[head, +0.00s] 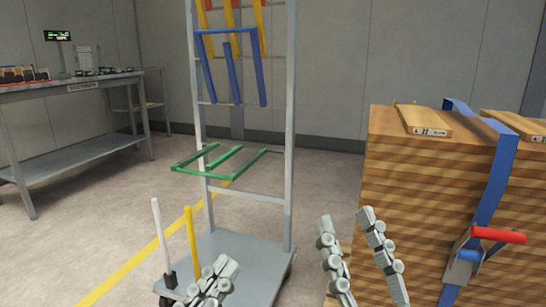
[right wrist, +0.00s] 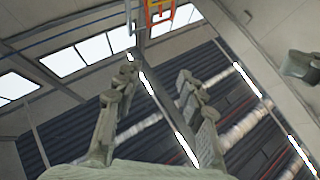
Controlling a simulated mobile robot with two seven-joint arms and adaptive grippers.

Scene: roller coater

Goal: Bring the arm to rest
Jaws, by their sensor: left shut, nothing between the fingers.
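My left gripper (head: 222,266) is at the bottom of the head view, in front of the cart's base, with its fingers together and nothing between them. My right gripper (head: 345,219) stands with its fingers pointing up, just left of the wood stack, and its fingers are apart with nothing between them. The right wrist view also shows this gripper (right wrist: 156,74) open and empty, with the ceiling and bright windows behind it. Both arms are mostly out of view.
A grey rack cart (head: 290,150) with green (head: 225,163), blue and yellow frames stands ahead. A stack of striped wood (head: 420,190) with a blue strap (head: 500,165) and red-handled ratchet (head: 497,235) is at right. A workbench (head: 70,90) stands far left. Floor between is clear.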

